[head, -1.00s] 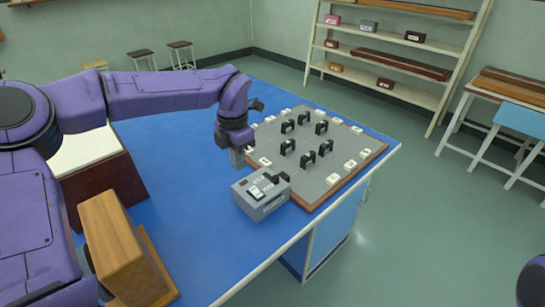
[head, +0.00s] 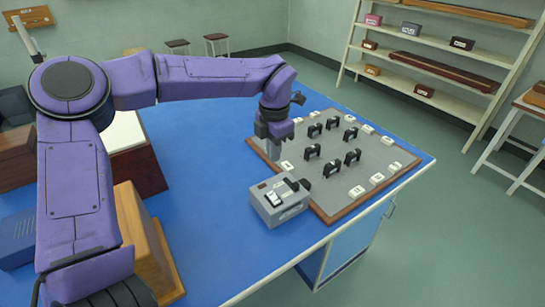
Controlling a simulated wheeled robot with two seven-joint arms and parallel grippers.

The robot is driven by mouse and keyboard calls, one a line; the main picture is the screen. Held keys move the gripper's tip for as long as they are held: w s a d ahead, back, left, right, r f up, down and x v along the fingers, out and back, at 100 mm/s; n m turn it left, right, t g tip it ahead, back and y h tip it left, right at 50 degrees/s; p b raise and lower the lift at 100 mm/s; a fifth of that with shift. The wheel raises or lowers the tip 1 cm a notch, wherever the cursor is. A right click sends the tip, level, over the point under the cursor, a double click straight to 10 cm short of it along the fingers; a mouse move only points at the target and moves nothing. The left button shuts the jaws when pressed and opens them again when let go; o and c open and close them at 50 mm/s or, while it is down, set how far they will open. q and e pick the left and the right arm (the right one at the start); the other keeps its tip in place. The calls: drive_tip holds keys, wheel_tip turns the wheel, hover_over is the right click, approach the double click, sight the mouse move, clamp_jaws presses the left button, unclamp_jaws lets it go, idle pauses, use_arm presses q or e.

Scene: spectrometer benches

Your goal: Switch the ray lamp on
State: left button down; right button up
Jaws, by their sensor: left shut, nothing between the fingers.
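The ray lamp looks to be the grey box (head: 281,206) on the blue bench top. It has a pale rocker switch (head: 273,199) on its upper face and a dark part at its far right corner. I cannot tell which way the switch is tipped. My left gripper (head: 273,153) is shut and empty, pointing down. It shows just behind the box in the head view, apart from the switch, over the left edge of the grey board. My right gripper is out of view.
The grey board (head: 335,181) with a brown rim holds several black arch-shaped pieces and white labelled blocks. A wooden block (head: 140,235) and a dark box with a pale top (head: 135,170) stand at left. Blue bench top (head: 205,190) is clear left of the lamp.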

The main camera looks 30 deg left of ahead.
use_arm(q)
drive_tip(key=shift+s+d+r, duration=0.15)
drive_tip(key=shift+d, duration=0.05)
wheel_tip(320, 180, up, 14)
drive_tip(key=d+p, duration=0.1)
drive_tip(key=p, duration=0.1)
drive_tip(key=shift+s+d, duration=0.4)
drive_tip(key=shift+s, duration=0.05)
